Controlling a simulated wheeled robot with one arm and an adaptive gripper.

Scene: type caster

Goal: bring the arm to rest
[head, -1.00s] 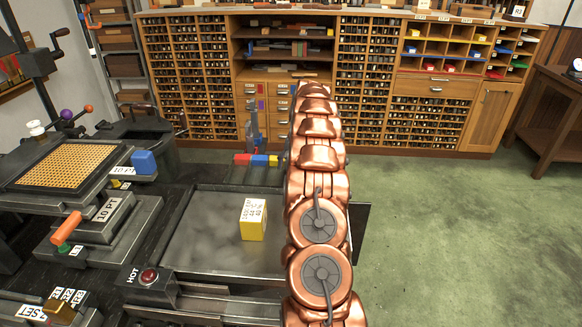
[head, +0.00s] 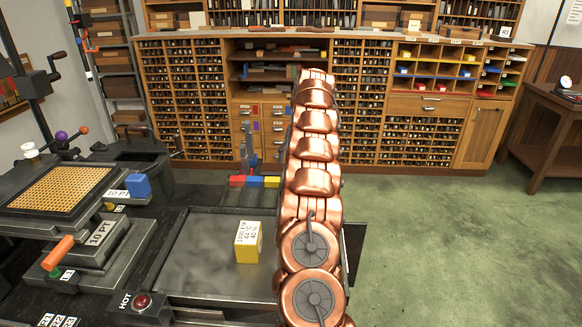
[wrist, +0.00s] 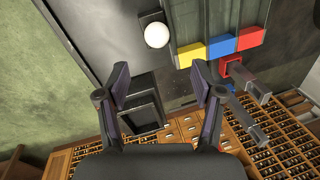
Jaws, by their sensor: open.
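My copper arm (head: 312,215) stretches forward over the right side of the bench, its links in a line. My gripper (wrist: 162,85) shows in the wrist view with its two dark fingers wide apart and nothing between their tips. A dark box-like part (wrist: 143,112) lies beyond the gap, apart from the fingers as far as I can tell. In the head view the gripper is hidden behind the arm.
A yellow labelled block (head: 248,243) stands on the grey tray (head: 195,255) left of the arm. Red, blue (head: 255,182) and yellow blocks sit behind it. A white ball-shaped knob (wrist: 157,35) shows near the fingers. Open green floor (head: 430,250) lies right.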

